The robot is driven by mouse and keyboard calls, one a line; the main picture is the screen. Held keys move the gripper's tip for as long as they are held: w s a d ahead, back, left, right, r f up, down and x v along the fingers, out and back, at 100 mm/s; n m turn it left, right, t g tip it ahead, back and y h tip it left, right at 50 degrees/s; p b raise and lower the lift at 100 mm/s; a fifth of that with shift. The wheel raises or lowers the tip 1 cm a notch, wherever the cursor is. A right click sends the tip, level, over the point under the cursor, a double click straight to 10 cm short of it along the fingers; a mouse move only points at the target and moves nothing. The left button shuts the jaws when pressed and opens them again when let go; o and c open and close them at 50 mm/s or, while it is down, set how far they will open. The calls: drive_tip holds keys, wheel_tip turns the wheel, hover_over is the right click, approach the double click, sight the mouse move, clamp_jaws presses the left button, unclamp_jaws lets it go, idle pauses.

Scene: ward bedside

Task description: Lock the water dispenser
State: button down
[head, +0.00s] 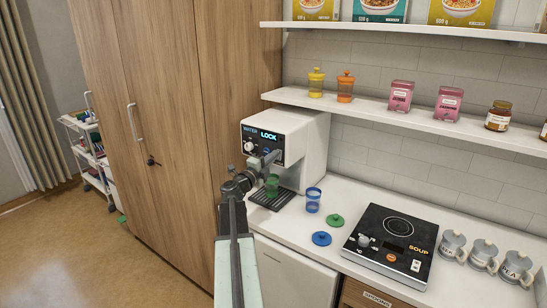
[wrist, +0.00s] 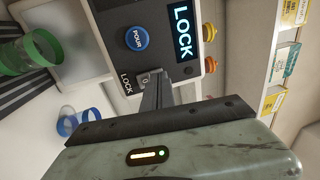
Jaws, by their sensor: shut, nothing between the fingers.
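The white water dispenser (head: 309,140) stands on the counter. Its lit display (head: 268,135) reads LOCK; the same display (wrist: 184,33) shows sideways in the wrist view. A blue POUR button (wrist: 137,38) and a small control labelled LOCK (wrist: 127,84) are on its dark front panel. My gripper (wrist: 152,82) is shut and empty, its fingertips at the LOCK control and partly hiding it; I cannot tell whether they touch. In the head view my gripper (head: 274,157) is in front of the panel. A green cup (head: 272,186) stands on the drip tray (head: 276,200).
A blue cup (head: 313,200), a blue lid (head: 321,239) and a green lid (head: 335,220) are on the counter right of the dispenser. A hob (head: 395,240) and several mugs are further right. Shelves with jars and boxes hang above. A wooden wardrobe (head: 170,140) stands at left.

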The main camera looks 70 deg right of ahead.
drive_tip(key=w+a+r+p, duration=0.1)
drive_tip(key=w+a, duration=0.2)
drive_tip(key=a, duration=1)
drive_tip(key=shift+w+r, duration=0.15)
drive_tip(key=shift+d, duration=0.1)
